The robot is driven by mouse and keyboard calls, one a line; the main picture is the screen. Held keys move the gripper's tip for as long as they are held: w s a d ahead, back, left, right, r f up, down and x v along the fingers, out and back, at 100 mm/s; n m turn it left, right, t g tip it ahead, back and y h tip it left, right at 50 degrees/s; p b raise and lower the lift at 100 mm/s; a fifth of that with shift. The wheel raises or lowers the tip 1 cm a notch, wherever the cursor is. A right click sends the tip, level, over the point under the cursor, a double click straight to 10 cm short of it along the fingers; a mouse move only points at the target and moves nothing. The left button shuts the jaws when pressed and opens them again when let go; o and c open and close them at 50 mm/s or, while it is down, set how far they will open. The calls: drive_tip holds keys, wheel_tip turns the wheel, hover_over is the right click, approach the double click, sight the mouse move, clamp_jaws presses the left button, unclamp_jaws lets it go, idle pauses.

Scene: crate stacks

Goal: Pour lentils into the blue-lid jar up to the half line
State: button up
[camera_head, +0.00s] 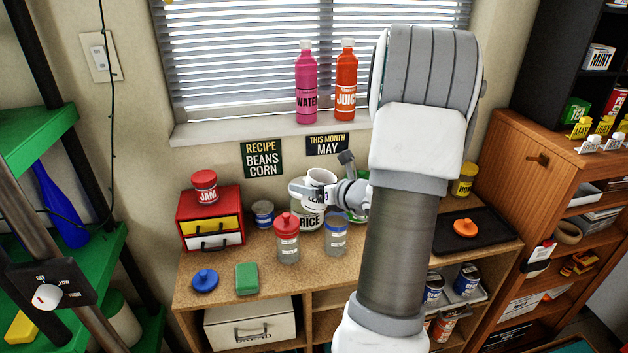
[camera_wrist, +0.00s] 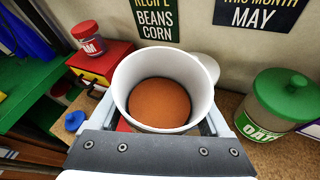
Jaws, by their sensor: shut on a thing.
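My gripper (camera_head: 322,191) is shut on a white cup (camera_head: 321,176), held upright above the counter beside the window wall. In the wrist view the cup (camera_wrist: 130,80) holds orange-brown lentils (camera_wrist: 159,102). A clear jar with a blue band at its top (camera_head: 336,238) stands on the counter, below and slightly right of the cup; it looks empty, and I cannot make out its half line. A loose blue lid (camera_head: 205,280) lies at the counter's front left. The cup is apart from the blue-banded jar.
A red-lid jar (camera_head: 287,241) stands just left of the blue-banded jar. A RICE jar (camera_head: 311,218) is behind them. A green-lid OATS jar (camera_wrist: 275,105) stands to the right. A green block (camera_head: 247,278) and red drawer box (camera_head: 208,219) are on the left.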

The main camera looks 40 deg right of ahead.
drive_tip(key=shift+w+a+f+m+t+y, duration=0.1)
drive_tip(key=shift+a+f+m+t+y, duration=0.15)
drive_tip(key=shift+m+y, duration=0.2)
drive_tip(key=shift+d+f+m+t+b, duration=0.1)
drive_tip(key=shift+f+m+t+b, duration=0.15)
drive_tip(key=shift+f+b, duration=0.15)
drive_tip(key=f, duration=0.1)
drive_tip(key=f+m+t+b, duration=0.1)
drive_tip(key=f+m+b, duration=0.1)
drive_tip(key=shift+w+a+y, duration=0.15)
drive_tip(key=shift+a+y, duration=0.2)
drive_tip(key=shift+r, duration=0.15)
drive_tip(key=shift+p, duration=0.3)
drive_tip(key=shift+r+m+t+y+p, duration=0.4)
drive_tip(key=shift+r+m+t+p, duration=0.6)
drive_tip(key=shift+m+p, duration=0.35)
drive_tip(key=shift+d+r+m+t+p, duration=0.1)
drive_tip(key=shift+r+m+t+p, duration=0.4)
drive_tip(key=shift+m+p, duration=0.45)
drive_tip(key=shift+d+r+m+t+p, duration=0.1)
drive_tip(key=shift+r+m+t+p, duration=0.4)
drive_tip(key=shift+m+p, duration=0.4)
idle(2.8)
